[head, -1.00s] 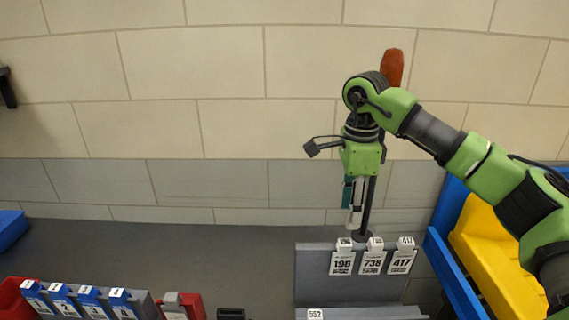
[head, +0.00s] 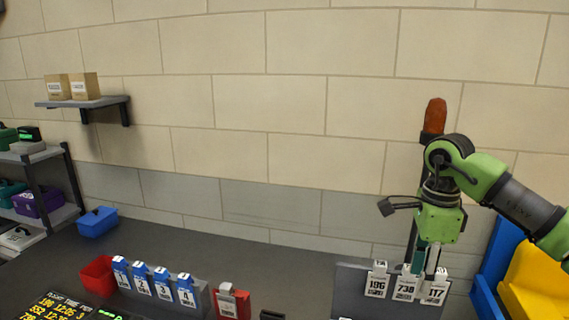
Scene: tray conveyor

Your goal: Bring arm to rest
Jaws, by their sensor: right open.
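My right arm is green and dark grey and comes in from the right edge of the head view. Its gripper (head: 428,262) points down, open, with its fingers just above or in front of the grey panel (head: 350,292) with number tags. I see nothing between the fingers. Whether the fingertips touch the tags cannot be told. My left arm and gripper are not in the head view.
White tags 196 (head: 377,284), 738 (head: 405,287) and 117 (head: 435,290) hang on the panel. Blue numbered tags (head: 141,280), a red bin (head: 98,273) and a blue bin (head: 97,222) stand left. A yellow bin (head: 535,285) is at right. A wall shelf (head: 105,102) holds boxes.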

